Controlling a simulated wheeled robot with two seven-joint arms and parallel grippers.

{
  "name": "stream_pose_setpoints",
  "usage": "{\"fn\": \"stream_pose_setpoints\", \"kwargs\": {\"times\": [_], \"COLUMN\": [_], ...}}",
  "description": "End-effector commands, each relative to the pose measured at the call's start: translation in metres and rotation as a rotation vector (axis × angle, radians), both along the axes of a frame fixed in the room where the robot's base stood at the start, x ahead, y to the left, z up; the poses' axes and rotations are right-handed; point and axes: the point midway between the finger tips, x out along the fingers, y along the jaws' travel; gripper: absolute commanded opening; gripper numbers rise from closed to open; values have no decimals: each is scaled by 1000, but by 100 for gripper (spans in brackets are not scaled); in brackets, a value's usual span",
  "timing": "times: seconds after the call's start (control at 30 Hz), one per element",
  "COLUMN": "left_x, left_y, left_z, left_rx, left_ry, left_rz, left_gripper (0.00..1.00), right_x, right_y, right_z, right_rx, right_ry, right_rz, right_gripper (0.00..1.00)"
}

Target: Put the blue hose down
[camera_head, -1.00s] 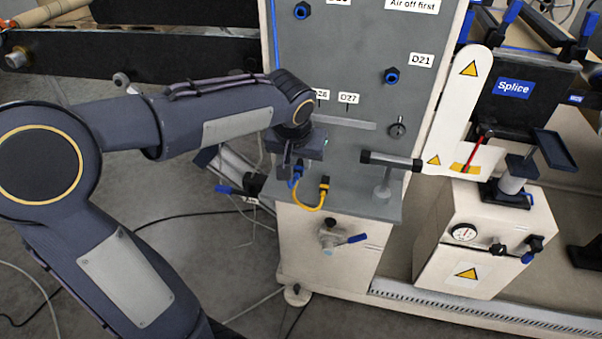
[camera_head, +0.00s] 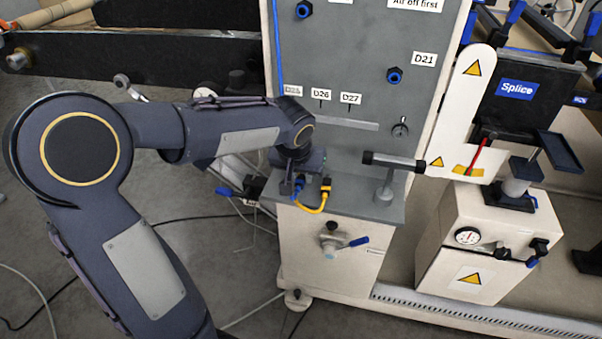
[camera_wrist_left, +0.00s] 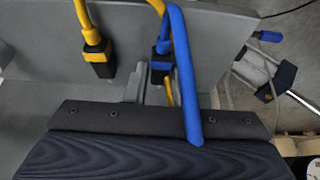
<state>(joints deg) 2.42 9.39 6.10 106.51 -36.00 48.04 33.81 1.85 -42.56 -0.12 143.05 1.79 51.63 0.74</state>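The blue hose (camera_wrist_left: 181,75) shows in the left wrist view as a short blue tube. It slants down across the picture, and its lower end overlaps the dark body of my left gripper. In the head view, a bit of blue (camera_head: 298,183) shows just under my left gripper (camera_head: 296,174), at the grey shelf of the panel. The gripper points down there. Its fingertips are hidden in the head view and not clear in the wrist view, so I cannot tell whether it grips the hose. My right gripper is in neither view.
A yellow hose (camera_head: 312,209) with a black connector (camera_head: 326,186) is close to the right of my left gripper. A grey post with a black-ended bar (camera_head: 392,162) stands on the shelf (camera_head: 350,204). The upright panel (camera_head: 345,60) rises behind. A blue-handled valve (camera_head: 334,243) is below.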

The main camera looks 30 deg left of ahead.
Motion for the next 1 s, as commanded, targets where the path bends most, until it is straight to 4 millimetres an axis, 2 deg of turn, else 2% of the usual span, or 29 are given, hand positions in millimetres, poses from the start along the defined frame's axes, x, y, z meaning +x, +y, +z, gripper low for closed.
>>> {"fn": "stream_pose_setpoints", "kwargs": {"times": [0.03, 0.1, 0.37, 0.5, 0.9, 1.0], "left_x": [0, 0, 0, -1, -31, -37], "left_y": [0, 0, 0, -1, -8, -9], "left_z": [1, 1, 1, 10, 86, 100], "left_rx": [0, 0, 0, 0, 0, -1], "left_ry": [0, 0, 0, -3, -4, -3], "left_rz": [0, 0, 0, 0, 0, 0], "left_gripper": [30, 39, 39, 39, 39, 39], "right_x": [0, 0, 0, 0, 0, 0], "right_y": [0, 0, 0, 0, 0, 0], "right_z": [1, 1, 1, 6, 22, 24], "right_rx": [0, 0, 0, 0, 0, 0], "right_ry": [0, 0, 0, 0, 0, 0], "right_rz": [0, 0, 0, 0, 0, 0], "right_gripper": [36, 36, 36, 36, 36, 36]}}
